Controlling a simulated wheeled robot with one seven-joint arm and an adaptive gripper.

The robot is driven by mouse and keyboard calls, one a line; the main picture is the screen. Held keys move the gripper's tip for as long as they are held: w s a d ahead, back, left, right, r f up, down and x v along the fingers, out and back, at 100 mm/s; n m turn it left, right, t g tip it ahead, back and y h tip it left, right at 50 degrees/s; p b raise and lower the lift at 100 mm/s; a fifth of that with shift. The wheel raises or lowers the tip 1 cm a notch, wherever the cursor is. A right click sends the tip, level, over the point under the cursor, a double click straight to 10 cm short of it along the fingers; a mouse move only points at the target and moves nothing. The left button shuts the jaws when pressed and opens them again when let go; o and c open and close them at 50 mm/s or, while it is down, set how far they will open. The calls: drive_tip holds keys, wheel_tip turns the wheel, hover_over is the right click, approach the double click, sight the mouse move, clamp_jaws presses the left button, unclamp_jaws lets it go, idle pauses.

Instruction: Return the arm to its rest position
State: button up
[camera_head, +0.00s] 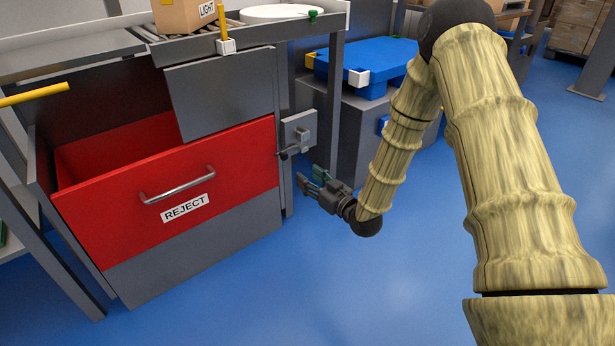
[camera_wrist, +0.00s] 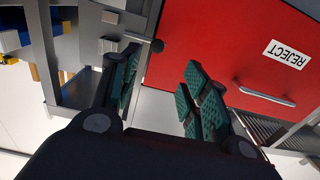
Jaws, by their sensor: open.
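My gripper (camera_head: 315,183) is open and empty at the right end of the red drawer front, low in front of the grey cabinet frame. In the wrist view its green-padded fingers (camera_wrist: 160,98) are apart with nothing between them. My arm comes down from the right side of the head view, bent at the elbow. The red drawer (camera_head: 232,163), labelled REJECT, is pulled open. Its front also shows in the wrist view (camera_wrist: 225,45), beyond the fingers. The gripper appears apart from the drawer's handle (camera_head: 178,185).
A grey latch box with a dark lever (camera_head: 299,131) is on the cabinet post just above my gripper. A cardboard box (camera_head: 185,14) stands on the rollers above. The blue floor (camera_head: 300,290) in front is clear.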

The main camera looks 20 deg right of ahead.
drive_tip(key=s+a+f+m+g+h+p, duration=0.15)
drive_tip(key=s+f+g, duration=0.25)
drive_tip(key=s+f, duration=0.55)
drive_tip(key=s+a+f+m+g+h+p, duration=0.1)
drive_tip(key=s+a+f+g+h+p, duration=0.2)
drive_tip(key=s+f, duration=0.6)
drive_tip(key=s+f+m+g+h+p, duration=0.25)
drive_tip(key=s+g+p, duration=0.45)
drive_tip(key=s, duration=2.3)
wheel_tip(320, 180, up, 38)
drive_tip(key=s+g+p, duration=0.1)
drive_tip(key=g+p, duration=0.2)
drive_tip(key=p, duration=3.2)
drive_tip(key=shift+d+f+n+y, duration=0.15)
drive_tip(key=shift+n+y, duration=0.15)
drive_tip(key=shift+y, duration=0.1)
